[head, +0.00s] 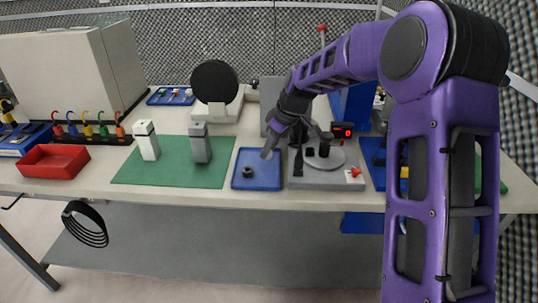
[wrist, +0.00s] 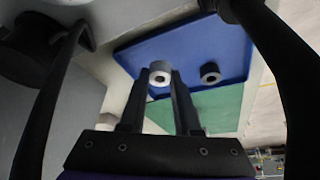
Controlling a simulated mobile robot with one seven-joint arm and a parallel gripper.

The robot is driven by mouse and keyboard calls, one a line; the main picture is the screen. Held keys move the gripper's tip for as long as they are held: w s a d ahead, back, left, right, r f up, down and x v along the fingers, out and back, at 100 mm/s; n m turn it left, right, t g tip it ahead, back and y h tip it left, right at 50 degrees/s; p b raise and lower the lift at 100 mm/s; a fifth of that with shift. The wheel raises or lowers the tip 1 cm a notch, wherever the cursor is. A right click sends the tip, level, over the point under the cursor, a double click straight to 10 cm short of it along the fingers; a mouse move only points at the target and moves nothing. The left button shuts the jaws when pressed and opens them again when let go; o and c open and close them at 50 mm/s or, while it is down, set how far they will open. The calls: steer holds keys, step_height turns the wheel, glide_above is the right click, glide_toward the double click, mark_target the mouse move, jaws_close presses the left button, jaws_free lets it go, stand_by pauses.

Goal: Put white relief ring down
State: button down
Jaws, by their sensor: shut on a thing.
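My gripper (head: 267,153) points down over the blue tray (head: 257,184). In the wrist view, my gripper (wrist: 161,83) is shut on the white relief ring (wrist: 159,66), a short pale cylinder with a dark hole, held at the fingertips. The ring appears over the blue tray (wrist: 185,43); whether it touches the tray, I cannot tell. In the head view I cannot make out the ring at the fingers. A dark grey ring (wrist: 210,73) lies on the tray beside it, and also shows in the head view (head: 247,172).
A green mat (head: 180,179) with a white block (head: 147,141) and a grey block (head: 200,143) lies left of the tray. A grey device with a round plate (head: 326,158) stands close on the right. A red bin (head: 54,161) sits far left.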

steer(key=shift+f, duration=0.9)
steer(key=shift+f, duration=0.1)
steer(key=c, duration=0.6)
jaws_free()
steer(key=shift+d+r, duration=0.1)
steer(key=shift+r, duration=0.4)
steer(key=p+v, duration=0.1)
steer(key=v, duration=1)
steer(key=shift+s+r+p, duration=0.1)
steer(key=shift+s+p, duration=0.05)
steer(key=shift+p, duration=0.15)
steer(key=shift+d, duration=0.1)
